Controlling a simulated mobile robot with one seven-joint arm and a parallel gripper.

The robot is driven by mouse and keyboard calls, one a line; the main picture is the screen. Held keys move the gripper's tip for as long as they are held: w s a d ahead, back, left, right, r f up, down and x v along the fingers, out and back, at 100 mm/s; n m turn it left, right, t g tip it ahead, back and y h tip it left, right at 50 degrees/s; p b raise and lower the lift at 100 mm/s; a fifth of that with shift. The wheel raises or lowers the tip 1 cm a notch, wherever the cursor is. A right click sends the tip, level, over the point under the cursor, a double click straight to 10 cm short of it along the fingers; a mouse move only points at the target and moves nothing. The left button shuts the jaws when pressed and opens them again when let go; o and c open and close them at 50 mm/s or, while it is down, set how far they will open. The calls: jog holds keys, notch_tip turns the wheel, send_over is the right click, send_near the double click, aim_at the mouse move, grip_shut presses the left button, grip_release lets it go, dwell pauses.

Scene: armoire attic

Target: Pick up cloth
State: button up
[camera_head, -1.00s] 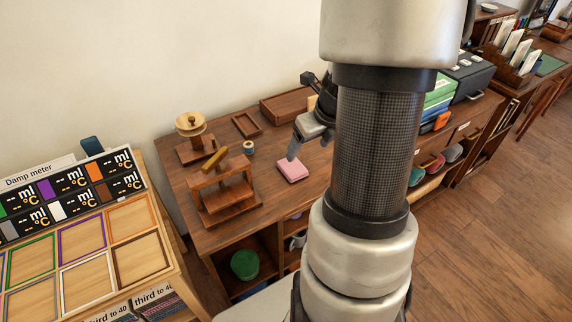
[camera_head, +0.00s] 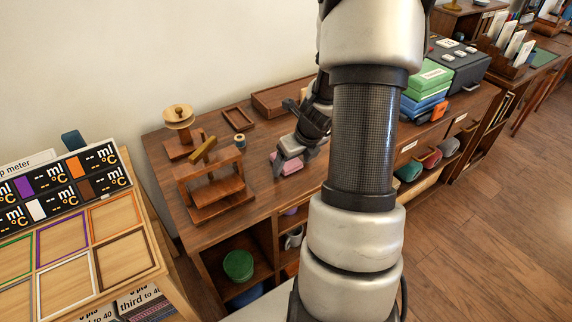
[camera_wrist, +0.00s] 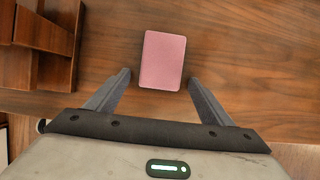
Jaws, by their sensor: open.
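A pink folded cloth (camera_wrist: 163,60) lies flat on the wooden desk top, with its near end just ahead of the gap between my fingertips in the wrist view. In the head view the cloth (camera_head: 291,165) is partly hidden by my gripper (camera_head: 282,162). My gripper (camera_wrist: 159,80) is open and empty, with one finger to each side of the cloth's near end. The wrist view does not show clearly how high the fingertips are above the desk.
A wooden stand (camera_head: 215,185) is left of my gripper, and it shows at the wrist view's left edge (camera_wrist: 45,40). A small spool (camera_head: 240,141), a shallow wooden tray (camera_head: 283,98) and green and blue boxes (camera_head: 428,85) share the desk. Bare desk lies right of the cloth.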

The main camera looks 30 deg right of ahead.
jog(key=c, duration=1.2)
